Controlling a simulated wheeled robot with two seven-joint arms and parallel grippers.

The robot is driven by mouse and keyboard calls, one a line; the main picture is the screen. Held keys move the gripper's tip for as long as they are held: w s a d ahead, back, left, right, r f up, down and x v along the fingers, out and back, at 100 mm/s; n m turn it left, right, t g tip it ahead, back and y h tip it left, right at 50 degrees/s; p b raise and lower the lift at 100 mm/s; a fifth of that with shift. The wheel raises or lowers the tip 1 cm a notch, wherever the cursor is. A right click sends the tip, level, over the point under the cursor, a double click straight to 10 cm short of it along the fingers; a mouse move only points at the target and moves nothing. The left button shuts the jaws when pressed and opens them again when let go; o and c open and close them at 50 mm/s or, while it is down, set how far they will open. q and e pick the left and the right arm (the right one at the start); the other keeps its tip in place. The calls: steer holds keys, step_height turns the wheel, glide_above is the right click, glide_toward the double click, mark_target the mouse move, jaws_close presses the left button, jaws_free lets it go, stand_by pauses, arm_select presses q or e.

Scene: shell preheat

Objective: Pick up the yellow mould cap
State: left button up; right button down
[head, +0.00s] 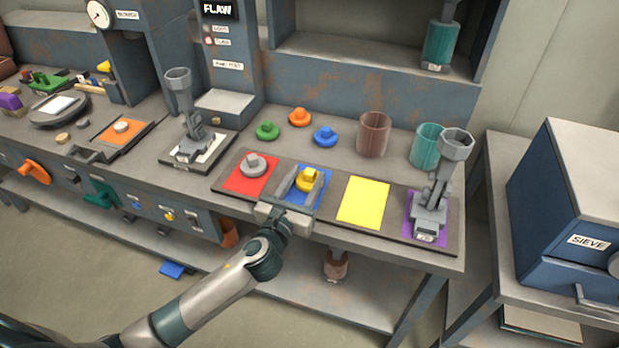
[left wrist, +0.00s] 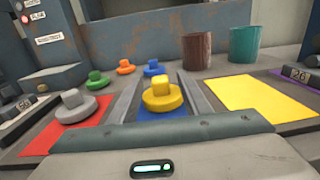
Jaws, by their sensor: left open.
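The yellow mould cap (head: 308,180) sits on the blue square (head: 318,201) of the dark board on the bench. It is a round disc with a raised knob on top. My left gripper (head: 304,183) is open over the blue square, with one finger on each side of the cap. In the left wrist view the yellow cap (left wrist: 161,95) stands between the two fingers (left wrist: 160,96), with a small gap visible on each side. My right gripper is in neither view.
A grey cap (head: 253,166) sits on the red square to the left. The yellow square (head: 364,202) is bare. Green (head: 267,130), orange (head: 299,117) and blue (head: 325,136) caps stand behind. A brown cup (head: 374,134) and grey fixture (head: 435,190) stand to the right.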

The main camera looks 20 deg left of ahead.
arm_select(q)
steer(key=shift+w, duration=1.3)
jaws_close()
